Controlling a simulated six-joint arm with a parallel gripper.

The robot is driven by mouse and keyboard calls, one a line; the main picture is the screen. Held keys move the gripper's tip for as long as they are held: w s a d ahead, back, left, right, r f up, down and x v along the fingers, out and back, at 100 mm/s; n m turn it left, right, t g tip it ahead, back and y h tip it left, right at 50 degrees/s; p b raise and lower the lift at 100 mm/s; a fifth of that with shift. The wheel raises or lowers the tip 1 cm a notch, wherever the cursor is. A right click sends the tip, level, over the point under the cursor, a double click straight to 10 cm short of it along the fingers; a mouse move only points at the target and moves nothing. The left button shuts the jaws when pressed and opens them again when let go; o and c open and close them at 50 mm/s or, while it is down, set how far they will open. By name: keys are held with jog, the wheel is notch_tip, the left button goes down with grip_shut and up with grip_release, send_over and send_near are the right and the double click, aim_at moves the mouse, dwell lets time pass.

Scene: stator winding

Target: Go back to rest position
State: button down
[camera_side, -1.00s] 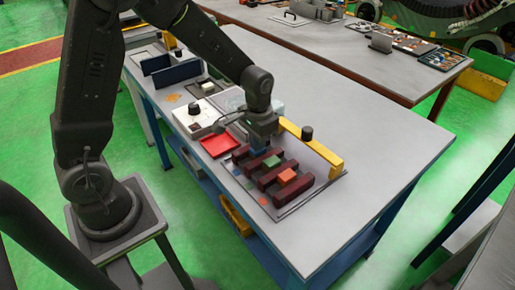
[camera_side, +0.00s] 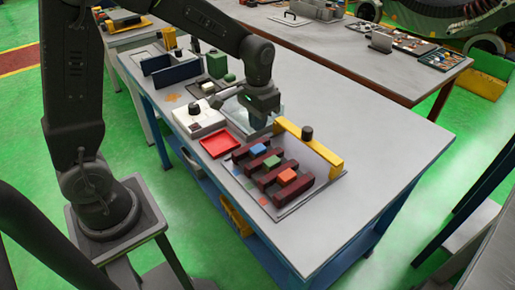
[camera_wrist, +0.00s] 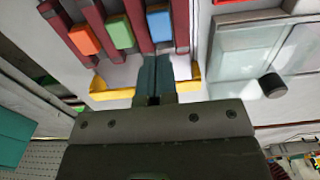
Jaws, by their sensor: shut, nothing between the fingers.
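My gripper (camera_side: 258,120) is above the table, behind the slotted stator block (camera_side: 266,187) in the side view. Its fingers show together and empty in the wrist view (camera_wrist: 153,82). The block has dark red bars with a blue piece (camera_side: 258,149), a green piece (camera_side: 272,161) and an orange piece (camera_side: 287,175) between them. The wrist view also shows the blue piece (camera_wrist: 160,25), green piece (camera_wrist: 120,33) and orange piece (camera_wrist: 85,40) in the slots. My gripper is apart from all three.
A yellow bar (camera_side: 312,148) with a black knob (camera_side: 307,133) stands beside the block. A red tray (camera_side: 219,144) and a white box with a dial (camera_side: 198,119) lie to the left. The table's right part is clear.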

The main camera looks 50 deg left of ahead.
jog(key=shift+r, duration=0.15)
jog(key=shift+r, duration=0.15)
jog(key=s+d+r+t, duration=0.1)
jog(key=s+r+t, duration=0.1)
jog(key=s+r, duration=0.3)
jog(key=s+d+r+t, duration=0.1)
jog(key=s+r+t, duration=0.2)
jog(key=s, duration=0.9)
notch_tip(320, 180, up, 3)
jog(key=shift+s+t, duration=0.3)
jog(key=shift+s, duration=0.05)
